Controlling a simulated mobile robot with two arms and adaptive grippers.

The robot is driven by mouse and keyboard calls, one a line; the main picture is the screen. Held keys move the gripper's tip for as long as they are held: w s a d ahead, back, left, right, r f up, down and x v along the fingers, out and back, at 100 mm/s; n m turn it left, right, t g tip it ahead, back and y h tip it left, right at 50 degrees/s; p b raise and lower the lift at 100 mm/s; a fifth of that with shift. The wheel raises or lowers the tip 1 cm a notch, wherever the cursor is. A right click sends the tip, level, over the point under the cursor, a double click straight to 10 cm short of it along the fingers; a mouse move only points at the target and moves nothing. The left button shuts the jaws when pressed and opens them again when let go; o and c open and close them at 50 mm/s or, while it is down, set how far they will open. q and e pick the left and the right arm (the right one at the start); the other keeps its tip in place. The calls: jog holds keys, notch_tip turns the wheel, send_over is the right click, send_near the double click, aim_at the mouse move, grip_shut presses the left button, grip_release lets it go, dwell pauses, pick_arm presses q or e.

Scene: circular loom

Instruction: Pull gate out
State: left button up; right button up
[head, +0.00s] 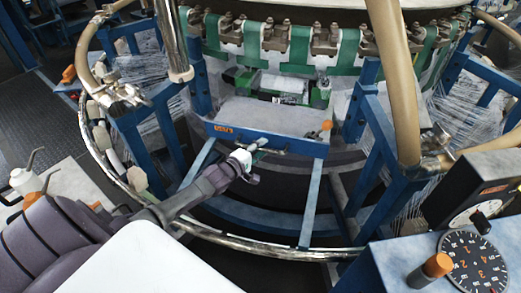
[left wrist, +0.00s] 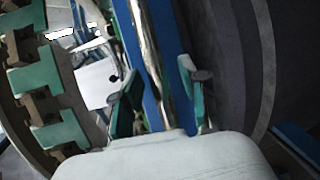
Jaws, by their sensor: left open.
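The gate (head: 298,146) is in the middle of the head view, a blue front bar with a pale flat top and an orange label at its left end. My left gripper (head: 250,158) is at the front of this bar, near its middle. In the left wrist view my left gripper (left wrist: 158,92) is open, its two green-padded fingers apart. A shiny metal bar (left wrist: 148,50) on the blue beam (left wrist: 175,45) lies in line with the gap between them. I cannot tell whether the fingers touch it. My right gripper is not in view.
The round loom with green straps (head: 300,45) rises behind the gate. Blue frame posts (head: 375,140) and a tan hose (head: 393,80) stand to its right. A curved metal rail (head: 225,240) runs in front. A dial panel (head: 472,262) is at the lower right.

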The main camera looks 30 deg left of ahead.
pick_arm(q)
grip_shut()
dwell(0.3)
